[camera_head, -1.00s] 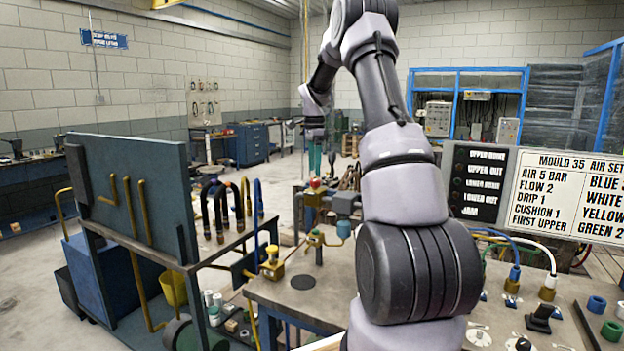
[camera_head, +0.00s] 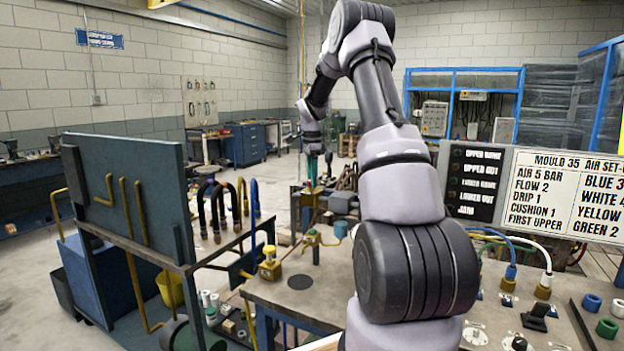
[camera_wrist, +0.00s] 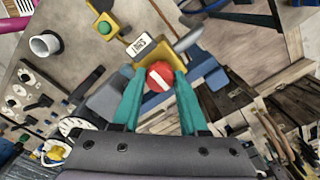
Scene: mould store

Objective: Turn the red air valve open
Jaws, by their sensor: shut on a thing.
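The red air valve's round knob (camera_wrist: 160,76), with a white bar across its face, sits between the teal fingertips of my gripper (camera_wrist: 158,84) in the wrist view. The fingers are shut on its sides. The bar runs diagonally. A yellow body (camera_wrist: 207,74) shows around the knob, and a small white label (camera_wrist: 140,46) with dark lettering lies beside it. In the head view my gripper (camera_head: 312,178) points down at the valve fitting on the far part of the bench, and the knob is mostly hidden there.
A yellow block with a green button (camera_wrist: 104,28) stands near the valve in the wrist view. Brass and yellow fittings (camera_head: 270,262) stand on the bench (camera_head: 330,290). Hoses and a setting board (camera_head: 568,195) are at right. A hose rack (camera_head: 130,190) stands left.

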